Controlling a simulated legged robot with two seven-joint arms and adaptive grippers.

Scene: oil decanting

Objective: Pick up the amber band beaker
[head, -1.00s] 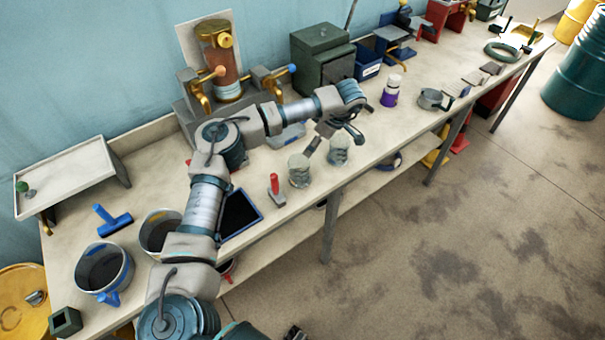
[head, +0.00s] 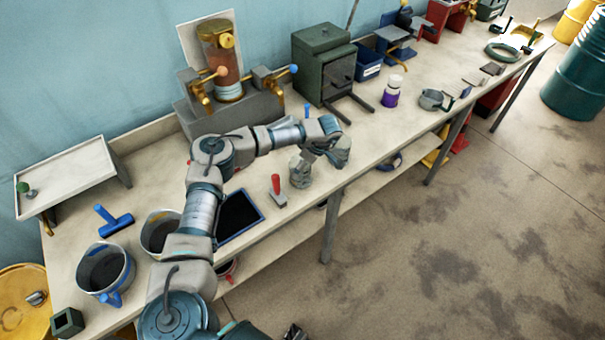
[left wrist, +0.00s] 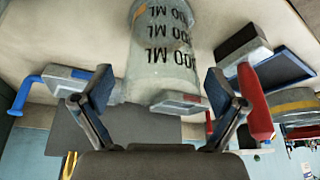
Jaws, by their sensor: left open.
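A clear glass beaker (left wrist: 160,55) with dark "100 ML" marks stands between and just past the fingers in the left wrist view. A small amber-brown edge shows at its upper left, but I cannot make out a full band. In the head view a clear beaker (head: 299,174) stands near the table's front edge, its band too small to tell. My left gripper (left wrist: 160,88) is open and empty, its fingers at either side of the beaker in the picture. In the head view my gripper and wrist cover the area right of that beaker. My right gripper is not in view.
Two buckets (head: 104,270) stand further left. The table's front edge is close.

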